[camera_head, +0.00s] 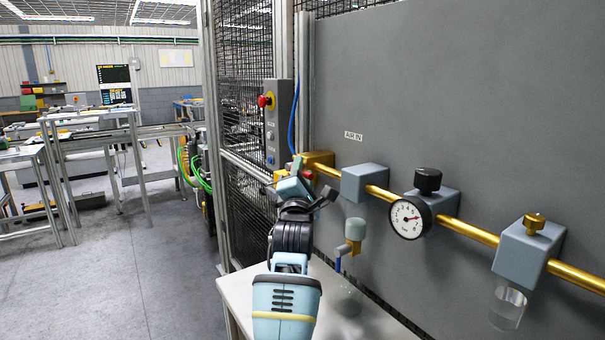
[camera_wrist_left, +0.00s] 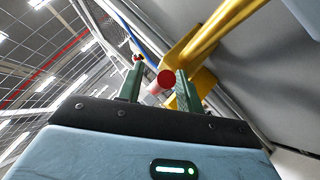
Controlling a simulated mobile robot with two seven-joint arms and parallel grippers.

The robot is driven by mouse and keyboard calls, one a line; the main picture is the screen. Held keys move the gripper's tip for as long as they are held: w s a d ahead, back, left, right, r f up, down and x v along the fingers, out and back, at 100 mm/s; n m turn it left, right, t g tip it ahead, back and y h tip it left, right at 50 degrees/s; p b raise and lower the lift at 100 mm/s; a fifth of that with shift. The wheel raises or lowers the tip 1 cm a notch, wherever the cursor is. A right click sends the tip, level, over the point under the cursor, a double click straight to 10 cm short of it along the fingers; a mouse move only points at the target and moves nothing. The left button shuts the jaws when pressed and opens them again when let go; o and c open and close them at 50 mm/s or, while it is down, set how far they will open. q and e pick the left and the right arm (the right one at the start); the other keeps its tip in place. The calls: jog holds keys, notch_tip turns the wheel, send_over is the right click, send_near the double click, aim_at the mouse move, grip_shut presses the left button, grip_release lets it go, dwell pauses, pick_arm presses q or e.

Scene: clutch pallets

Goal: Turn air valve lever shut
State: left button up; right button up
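The brass air valve (camera_head: 320,158) sits at the left end of the brass pipe, beside the "AIR IN" label. In the left wrist view, its yellow body and pipe (camera_wrist_left: 205,32) run toward the upper right. A red lever end (camera_wrist_left: 167,78) shows between the two green fingers of my left gripper (camera_wrist_left: 158,86). The fingers stand apart, with a visible gap on the left side of the red end; contact on the right is unclear. In the head view, my left gripper (camera_head: 297,178) is at the valve and partly hides the lever. My right gripper is not in view.
A pressure gauge (camera_head: 410,217), a grey block (camera_head: 364,183) and another block with a brass knob (camera_head: 530,245) line the pipe. A control box with a red button (camera_head: 278,120) hangs on the mesh fence. A pale table (camera_head: 375,322) stands below.

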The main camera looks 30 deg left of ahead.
pick_arm(q)
grip_shut()
jog(key=shift+f, duration=0.1)
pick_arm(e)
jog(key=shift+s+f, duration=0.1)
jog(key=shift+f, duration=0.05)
